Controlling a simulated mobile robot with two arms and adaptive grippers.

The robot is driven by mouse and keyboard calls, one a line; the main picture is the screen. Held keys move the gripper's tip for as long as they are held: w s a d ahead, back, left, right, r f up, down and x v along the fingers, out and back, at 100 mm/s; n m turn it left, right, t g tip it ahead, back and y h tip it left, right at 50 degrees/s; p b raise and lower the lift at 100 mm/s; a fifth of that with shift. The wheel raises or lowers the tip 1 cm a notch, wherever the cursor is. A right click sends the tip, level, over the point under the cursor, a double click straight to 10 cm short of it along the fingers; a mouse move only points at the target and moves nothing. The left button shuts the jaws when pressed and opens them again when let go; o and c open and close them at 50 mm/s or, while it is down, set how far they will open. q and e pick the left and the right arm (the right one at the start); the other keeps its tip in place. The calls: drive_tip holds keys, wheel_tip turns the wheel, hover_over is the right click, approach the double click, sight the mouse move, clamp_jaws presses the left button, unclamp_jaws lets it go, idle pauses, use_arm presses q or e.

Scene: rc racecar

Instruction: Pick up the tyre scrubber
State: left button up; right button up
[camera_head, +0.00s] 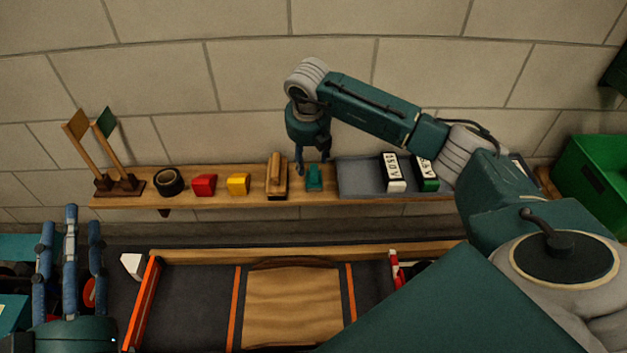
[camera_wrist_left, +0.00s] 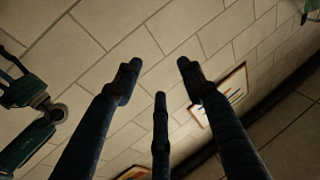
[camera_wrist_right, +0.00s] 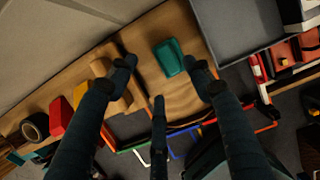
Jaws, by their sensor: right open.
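A wooden block-like brush (camera_head: 277,170) with a raised grip and dark underside stands on the wall shelf (camera_head: 220,194). A small teal piece (camera_head: 314,178) lies to its right; I cannot tell for sure which is the tyre scrubber. My right gripper (camera_head: 312,164) is open and empty, pointing down just above the teal piece. In the right wrist view the teal piece (camera_wrist_right: 168,57) shows between the spread fingers, and one finger partly hides the wooden brush (camera_wrist_right: 110,75). My left gripper (camera_head: 70,222) is open and empty at the lower left, fingers pointing up, far from the shelf.
Right of the teal piece is a grey tray (camera_head: 357,178) with two labelled boxes (camera_head: 395,172). The wall is close behind.

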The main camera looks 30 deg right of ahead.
sight(311, 169)
drive_tip(key=x, duration=0.1)
drive_tip(key=b+x, duration=0.1)
drive_tip(key=x, duration=0.1)
drive_tip(key=b+x, duration=0.1)
drive_tip(key=x, duration=0.1)
drive_tip(key=shift+s+d+f, duration=0.2)
drive_tip(key=shift+s+d, duration=0.05)
drive_tip(key=shift+s, duration=0.05)
use_arm(q)
drive_tip(key=s+r+t+h, duration=0.2)
drive_tip(key=s+r+t, duration=0.3)
drive_tip(key=r, duration=0.5)
drive_tip(key=shift+s+t, duration=0.3)
drive_tip(key=shift+a, duration=0.1)
use_arm(e)
drive_tip(key=shift+c, duration=0.2)
clamp_jaws()
